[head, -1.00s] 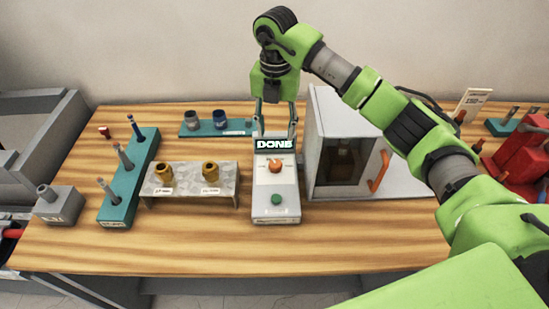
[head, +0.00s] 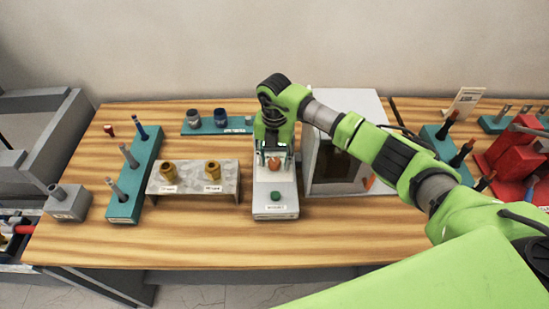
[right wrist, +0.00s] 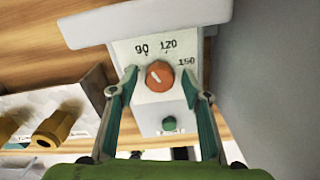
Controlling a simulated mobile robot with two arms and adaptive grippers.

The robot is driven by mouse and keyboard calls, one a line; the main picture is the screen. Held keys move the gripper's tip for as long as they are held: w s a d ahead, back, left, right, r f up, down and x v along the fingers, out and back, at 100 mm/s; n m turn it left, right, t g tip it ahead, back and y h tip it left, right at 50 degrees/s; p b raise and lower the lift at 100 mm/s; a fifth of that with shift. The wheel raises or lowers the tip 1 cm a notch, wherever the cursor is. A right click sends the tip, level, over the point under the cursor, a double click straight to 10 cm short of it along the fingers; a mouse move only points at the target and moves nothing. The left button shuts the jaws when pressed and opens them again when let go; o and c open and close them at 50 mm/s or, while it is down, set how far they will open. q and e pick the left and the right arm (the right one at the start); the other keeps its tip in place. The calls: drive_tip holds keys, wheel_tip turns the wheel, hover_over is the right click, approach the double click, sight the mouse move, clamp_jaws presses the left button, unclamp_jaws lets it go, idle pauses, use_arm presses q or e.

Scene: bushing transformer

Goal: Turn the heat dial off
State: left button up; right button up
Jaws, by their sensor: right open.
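The heat dial is an orange knob with a white pointer line; it shows in the right wrist view (right wrist: 159,76) and in the head view (head: 275,163). It sits on a white control box (head: 275,200) with a green button (head: 277,196). The numbers 90, 120 and 150 are printed around the dial, and the pointer slants to the upper left. My right gripper (right wrist: 157,92) is open, with one finger on each side of the dial and a gap to it. In the head view my right gripper (head: 274,155) hides the box's upper part. My left gripper is not in view.
A grey oven-like box (head: 345,165) with a dark window stands close on the right of the control box. A metal stand (head: 195,186) with two brass fittings is on the left. A teal rack (head: 133,180) stands further left. The table front is clear.

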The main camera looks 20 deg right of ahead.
drive_tip(key=c, duration=1.1)
drive_tip(key=shift+f+n+b, duration=0.15)
drive_tip(key=shift+n+b, duration=0.55)
drive_tip(key=shift+b, duration=0.25)
drive_tip(key=n+b, duration=0.5)
drive_tip(key=b, duration=0.1)
drive_tip(key=shift+f+n+b, duration=0.1)
drive_tip(key=shift+n+b, duration=0.2)
drive_tip(key=shift+b, duration=0.05)
drive_tip(key=shift+r+n+b, duration=0.25)
drive_tip(key=shift+n+b, duration=1.15)
drive_tip(key=shift+n, duration=0.1)
drive_tip(key=o, duration=1.1)
